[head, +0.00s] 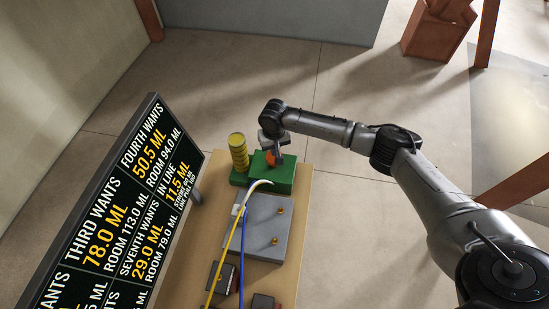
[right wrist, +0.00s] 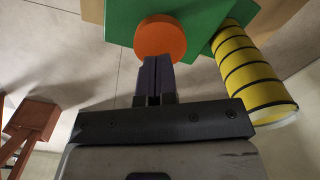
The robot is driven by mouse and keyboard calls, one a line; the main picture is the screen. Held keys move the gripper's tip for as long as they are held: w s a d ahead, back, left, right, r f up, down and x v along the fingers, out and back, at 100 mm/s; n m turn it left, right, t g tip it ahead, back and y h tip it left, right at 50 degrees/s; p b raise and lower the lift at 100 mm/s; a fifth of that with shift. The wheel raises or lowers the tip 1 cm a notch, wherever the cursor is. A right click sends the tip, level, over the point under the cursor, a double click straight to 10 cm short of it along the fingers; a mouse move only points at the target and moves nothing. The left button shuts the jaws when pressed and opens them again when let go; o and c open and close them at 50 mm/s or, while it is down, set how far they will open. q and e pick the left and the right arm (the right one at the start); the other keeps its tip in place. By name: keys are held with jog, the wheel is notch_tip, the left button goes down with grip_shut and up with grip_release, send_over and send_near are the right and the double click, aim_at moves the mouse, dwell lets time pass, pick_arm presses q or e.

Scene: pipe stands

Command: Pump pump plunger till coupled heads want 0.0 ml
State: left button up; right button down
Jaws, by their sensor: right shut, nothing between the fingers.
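The pump is a green block (head: 284,178) at the far end of the wooden bench, with an orange round plunger knob (head: 272,158) on it. In the right wrist view the orange knob (right wrist: 160,38) is just beyond my fingertips, against the green block (right wrist: 195,15). My right gripper (right wrist: 157,62) is shut and empty, its tips at the knob's edge; I cannot tell if they touch. A display board (head: 115,215) reads third wants 78.0 ml, fourth wants 50.5 ml, seventh wants 29.0 ml, in line 11.5 ml; its lower part is cut off. My left gripper is out of view.
Dark blocks (head: 222,278) sit nearer on the bench (head: 295,225). Reddish wooden stands (head: 437,30) are away on the floor.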

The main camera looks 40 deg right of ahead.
dwell(0.3)
jog(key=shift+f+b, duration=0.35)
jog(key=shift+f, duration=2.55)
notch_tip(320, 180, up, 8)
jog(key=p, duration=0.8)
jog(key=shift+r+p, duration=0.2)
jog(key=shift+p, duration=0.3)
jog(key=shift+f, duration=0.15)
